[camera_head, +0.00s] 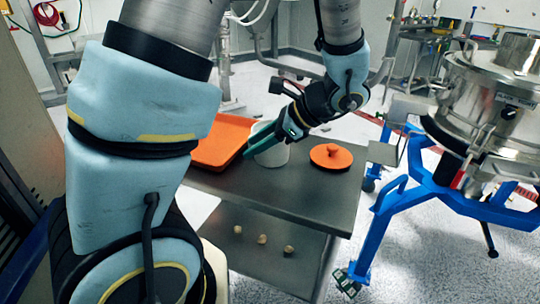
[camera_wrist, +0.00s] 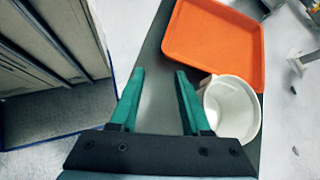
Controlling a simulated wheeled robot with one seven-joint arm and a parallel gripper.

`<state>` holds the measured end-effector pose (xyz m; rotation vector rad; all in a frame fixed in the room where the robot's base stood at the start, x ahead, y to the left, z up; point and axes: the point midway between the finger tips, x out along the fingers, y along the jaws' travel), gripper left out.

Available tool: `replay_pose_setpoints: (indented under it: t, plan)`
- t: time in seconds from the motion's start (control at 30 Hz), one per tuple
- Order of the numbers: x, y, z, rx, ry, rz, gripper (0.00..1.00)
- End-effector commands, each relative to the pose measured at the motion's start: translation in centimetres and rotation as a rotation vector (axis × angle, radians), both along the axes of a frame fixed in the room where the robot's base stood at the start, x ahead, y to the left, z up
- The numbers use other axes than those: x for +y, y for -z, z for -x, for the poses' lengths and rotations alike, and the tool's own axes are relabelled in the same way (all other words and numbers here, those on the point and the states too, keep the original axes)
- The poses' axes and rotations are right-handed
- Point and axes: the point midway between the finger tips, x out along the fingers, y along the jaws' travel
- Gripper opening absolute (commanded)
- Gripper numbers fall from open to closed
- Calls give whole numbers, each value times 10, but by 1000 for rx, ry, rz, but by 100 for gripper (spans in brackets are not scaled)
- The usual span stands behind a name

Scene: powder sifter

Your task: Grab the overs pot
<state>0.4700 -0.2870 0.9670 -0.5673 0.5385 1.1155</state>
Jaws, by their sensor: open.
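A white round pot (camera_head: 274,156) stands upright on the dark table, between the orange tray and an orange lid. In the wrist view the pot (camera_wrist: 236,92) looks empty and sits right of my right finger, not between the fingers. My gripper (camera_wrist: 159,74) is open and empty, with two green fingers. In the head view my gripper (camera_head: 262,142) reaches in front of the pot and hides part of its rim. I cannot tell whether a finger touches the pot.
The orange tray (camera_head: 222,140) lies beside the pot, and the orange lid (camera_head: 331,157) lies to its right. The dark table (camera_head: 310,195) is bare at the front. A steel sifter (camera_head: 490,105) on a blue frame (camera_head: 377,225) stands to the right. Small round pieces lie on the lower shelf (camera_head: 280,262).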

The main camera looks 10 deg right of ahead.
Motion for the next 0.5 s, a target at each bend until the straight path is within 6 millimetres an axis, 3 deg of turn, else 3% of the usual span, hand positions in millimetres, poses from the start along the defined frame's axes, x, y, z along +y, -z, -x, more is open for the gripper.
replay_pose_setpoints:
  t: [0.03, 0.1, 0.3, 0.5]
  plan:
    - [-20, 6, -2, -14, 111, -74, 47]
    - [-42, 2, -5, -40, 230, -162, 47]
    - [-84, -8, -7, -102, 422, -307, 47]
    - [-78, -4, -22, -114, 450, -335, 47]
